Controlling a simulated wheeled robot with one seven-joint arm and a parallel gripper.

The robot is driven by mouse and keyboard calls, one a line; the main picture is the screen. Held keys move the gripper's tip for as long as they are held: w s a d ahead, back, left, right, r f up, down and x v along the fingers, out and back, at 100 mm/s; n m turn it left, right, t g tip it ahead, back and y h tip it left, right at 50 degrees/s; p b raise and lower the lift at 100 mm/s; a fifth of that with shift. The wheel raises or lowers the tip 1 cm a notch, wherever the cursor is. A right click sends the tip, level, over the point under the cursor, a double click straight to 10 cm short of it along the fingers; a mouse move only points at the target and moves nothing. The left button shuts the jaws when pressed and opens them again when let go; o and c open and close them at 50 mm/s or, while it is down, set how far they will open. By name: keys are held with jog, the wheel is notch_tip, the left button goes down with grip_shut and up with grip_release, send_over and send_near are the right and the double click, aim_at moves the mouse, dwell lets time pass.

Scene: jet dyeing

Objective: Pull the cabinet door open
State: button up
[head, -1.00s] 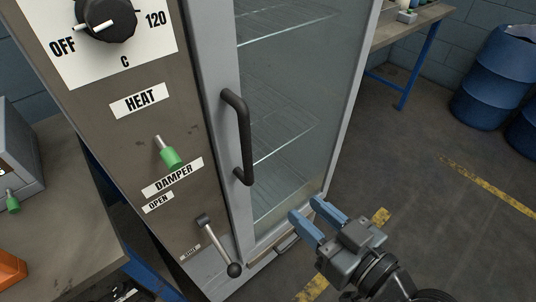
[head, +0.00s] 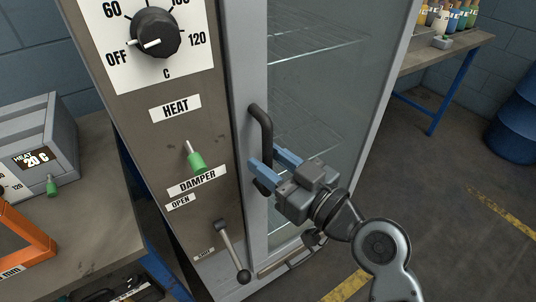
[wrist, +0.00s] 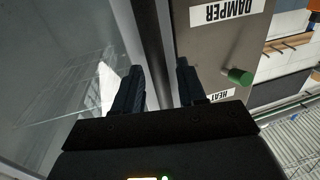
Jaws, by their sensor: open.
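The cabinet door (head: 325,100) is a glass panel in a grey frame and looks shut. Its black bar handle (head: 263,122) stands upright on the left side of the frame. My gripper (head: 265,158) is open at the lower half of the handle, its blue fingertips appearing one to each side of the bar. The fingers hide part of the handle. In the wrist view the two dark fingers (wrist: 158,85) are apart, pointing at the door's edge; I cannot tell whether they touch the handle.
A bench with a grey device (head: 40,150) stands left. A blue-legged table (head: 440,62) and blue drum (head: 515,130) stand right.

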jog(key=shift+w+a, duration=0.35)
jog(key=shift+c, duration=0.2)
grip_shut()
